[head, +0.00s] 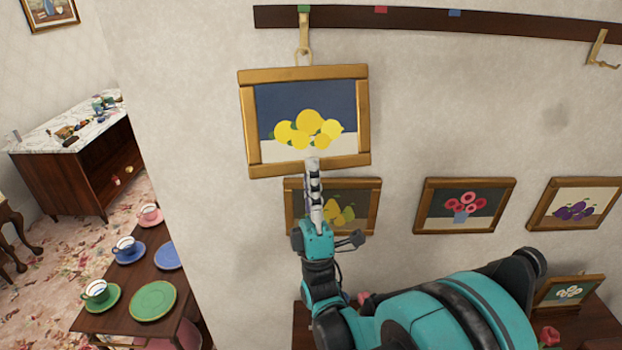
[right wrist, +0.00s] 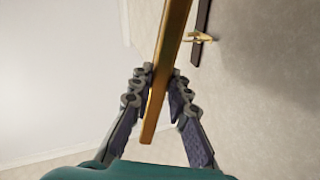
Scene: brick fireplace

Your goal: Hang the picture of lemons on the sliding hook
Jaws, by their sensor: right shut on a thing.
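The picture of lemons (head: 306,118) has a gold-brown wooden frame and faces the room, slightly tilted. My right gripper (head: 313,168) is shut on the middle of its bottom edge; in the right wrist view the frame (right wrist: 165,75) stands edge-on between the fingers. A brass hook (head: 304,32) hangs from the dark rail (head: 420,22) under a green mark (head: 304,8). The ring on top of the frame (head: 303,58) overlaps the hook's lower end; I cannot tell whether it is caught. A second brass hook (head: 600,50) is at the rail's right. My left gripper is out of view.
A pear picture (head: 350,218) is partly hidden behind my gripper. A flower picture (head: 464,205) and a plum picture (head: 573,204) hang to its right. The rail also has a red mark (head: 381,9) and a blue mark (head: 455,13). A table with dishes (head: 120,322) stands lower left.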

